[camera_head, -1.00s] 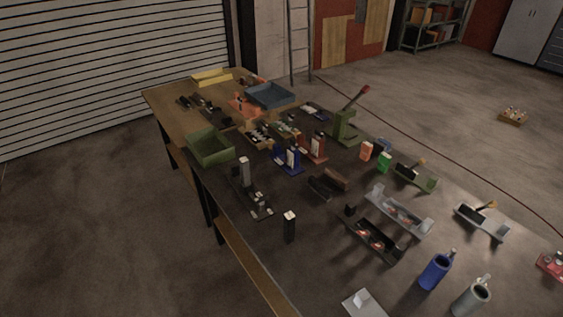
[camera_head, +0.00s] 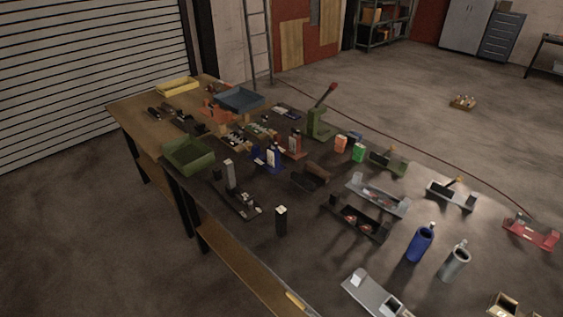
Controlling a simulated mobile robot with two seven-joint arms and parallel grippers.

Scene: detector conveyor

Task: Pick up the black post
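A black post (camera_head: 281,222) with a pale top stands upright on the dark tabletop (camera_head: 240,240), near the table's front edge. Bare tabletop surrounds it. Neither of my grippers shows in the head view.
A grey post on a black base (camera_head: 230,177) stands behind and left of the black post. A black fixture (camera_head: 356,220) and a grey fixture (camera_head: 377,196) lie to its right. A blue bottle-like holder (camera_head: 420,243) and a grey one (camera_head: 454,262) stand further right. A green bin (camera_head: 189,155) sits at the left.

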